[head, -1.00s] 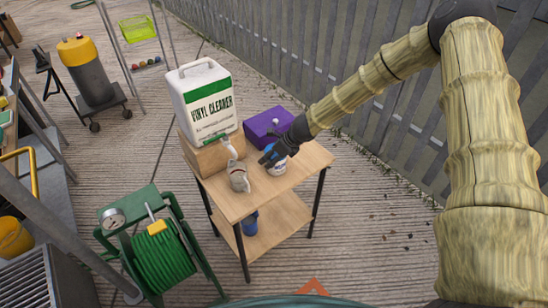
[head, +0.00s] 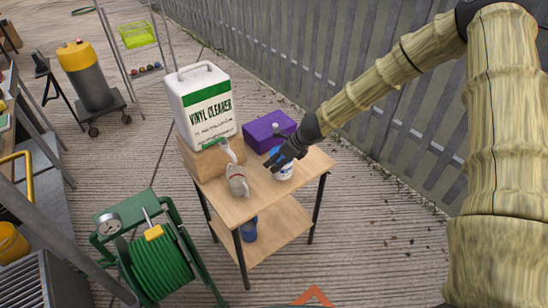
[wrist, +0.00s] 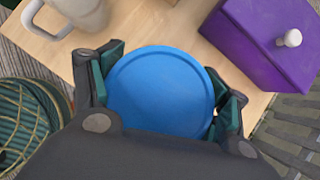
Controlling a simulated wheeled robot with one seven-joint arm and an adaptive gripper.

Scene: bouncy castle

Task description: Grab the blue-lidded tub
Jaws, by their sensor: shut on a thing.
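The blue-lidded tub (head: 284,172) is a small white tub with a blue lid. It is upright at the right part of the wooden table's top (head: 262,196); I cannot tell whether it still touches the table. In the wrist view its round blue lid (wrist: 160,92) fills the space between the fingers. My gripper (head: 278,162) comes down from the upper right and is shut on the tub, with a finger at each side of the lid. In the wrist view my gripper (wrist: 168,98) hides the lid's near edge.
A purple box (head: 268,130) with a white knob stands behind the tub. A light mug (head: 237,180) is to its left. A large vinyl cleaner jug (head: 203,105) sits on a wooden block (head: 205,160). A blue item (head: 248,229) is on the lower shelf. A green hose reel (head: 160,262) stands in front.

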